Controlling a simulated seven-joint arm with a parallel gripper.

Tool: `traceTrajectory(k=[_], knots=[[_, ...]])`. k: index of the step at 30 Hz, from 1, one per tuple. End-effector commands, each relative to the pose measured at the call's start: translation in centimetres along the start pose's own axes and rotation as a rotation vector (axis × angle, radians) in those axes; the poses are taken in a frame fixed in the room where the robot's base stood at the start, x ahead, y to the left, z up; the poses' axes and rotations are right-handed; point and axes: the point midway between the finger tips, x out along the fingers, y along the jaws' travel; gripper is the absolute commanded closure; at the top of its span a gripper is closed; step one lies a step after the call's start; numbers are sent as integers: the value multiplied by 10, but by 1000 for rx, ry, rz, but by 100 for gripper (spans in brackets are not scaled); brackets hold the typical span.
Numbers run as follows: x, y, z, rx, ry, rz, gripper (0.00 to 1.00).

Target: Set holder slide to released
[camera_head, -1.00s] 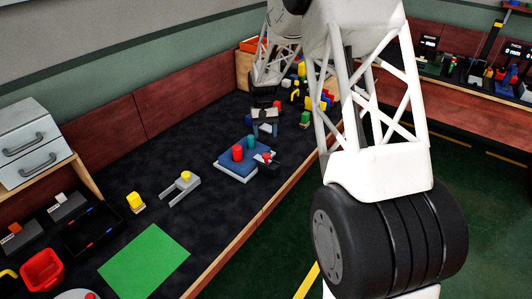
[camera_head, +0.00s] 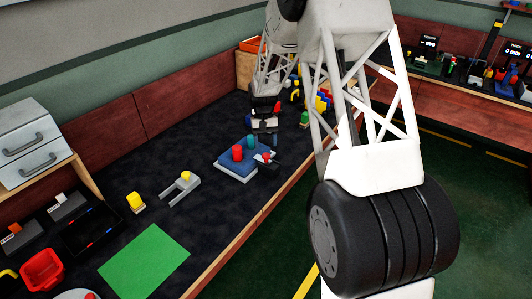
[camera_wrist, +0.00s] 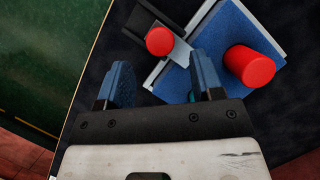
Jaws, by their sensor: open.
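The holder is a blue plate on a pale base (camera_head: 235,168), also seen in the wrist view (camera_wrist: 222,38). A red cylinder (camera_head: 238,153) and a blue cylinder (camera_head: 251,141) stand on it. At its right side is a grey slide with a red knob (camera_head: 267,157); in the wrist view the knob (camera_wrist: 160,41) sits by a dark bar (camera_wrist: 155,12) and the plate's edge. My gripper (camera_head: 264,130) is open and empty just behind the holder. In the wrist view its blue fingers (camera_wrist: 160,76) are spread, with the knob beyond the gap between them, apart from both.
A grey forked fixture (camera_head: 180,190) with a yellow piece, a yellow block (camera_head: 135,202) and a green mat (camera_head: 145,260) lie to the left. Several coloured blocks (camera_head: 320,103) stand farther back. The table's wooden front edge (camera_head: 255,220) runs close to the holder.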

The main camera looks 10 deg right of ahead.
Motion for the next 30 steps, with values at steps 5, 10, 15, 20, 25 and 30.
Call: traceTrajectory(k=[5, 10, 15, 20, 25, 30], knots=[[22, 0, 0, 0, -1, 0, 40], [38, 0, 0, 0, -1, 0, 40], [44, 0, 0, 0, 1, 0, 40], [44, 0, 0, 0, 1, 0, 40], [44, 0, 0, 0, 1, 0, 47], [44, 0, 0, 0, 1, 0, 73]])
